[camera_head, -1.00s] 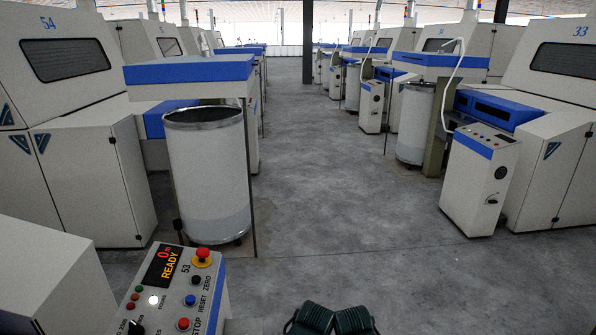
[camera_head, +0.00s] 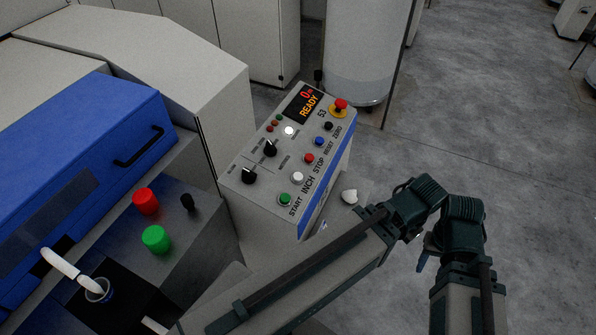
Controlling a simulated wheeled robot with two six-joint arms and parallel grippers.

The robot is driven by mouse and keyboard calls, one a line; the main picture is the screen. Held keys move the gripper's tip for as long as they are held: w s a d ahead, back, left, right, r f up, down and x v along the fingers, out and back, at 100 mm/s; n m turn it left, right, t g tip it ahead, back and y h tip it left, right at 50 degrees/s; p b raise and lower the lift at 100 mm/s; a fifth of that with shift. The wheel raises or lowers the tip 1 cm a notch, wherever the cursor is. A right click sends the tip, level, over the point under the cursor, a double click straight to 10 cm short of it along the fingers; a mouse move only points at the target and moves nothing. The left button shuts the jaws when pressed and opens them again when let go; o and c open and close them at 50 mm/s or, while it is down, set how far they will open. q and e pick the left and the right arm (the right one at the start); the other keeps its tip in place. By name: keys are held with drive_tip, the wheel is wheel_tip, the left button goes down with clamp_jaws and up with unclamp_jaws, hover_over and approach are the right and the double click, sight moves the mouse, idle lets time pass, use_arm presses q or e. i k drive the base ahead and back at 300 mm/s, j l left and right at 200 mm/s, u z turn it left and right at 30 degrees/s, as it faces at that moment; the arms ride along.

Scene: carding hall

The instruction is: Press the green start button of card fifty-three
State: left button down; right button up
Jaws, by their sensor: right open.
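The console of card fifty-three (camera_head: 240,200) stands near the middle, marked 53, its display (camera_head: 304,104) reading READY. Its green start button (camera_head: 285,199) is at the near corner of the panel, labelled START, beside the white inch button (camera_head: 298,177). The red stop button (camera_head: 309,158) is farther up. Nothing covers or touches the start button. My right gripper (camera_head: 424,254) shows only in small part between my arm links, right of and apart from the console. It is open. My left gripper is not visible.
A larger green button (camera_head: 156,239) and red button (camera_head: 146,201) sit on the machine at left. A blue cover (camera_head: 80,180) is behind them. A red emergency knob (camera_head: 340,104) tops the console. A can (camera_head: 365,50) stands beyond. Floor (camera_head: 500,130) at right is clear.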

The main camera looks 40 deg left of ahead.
sight(285, 199)
drive_tip(key=u, duration=1.4)
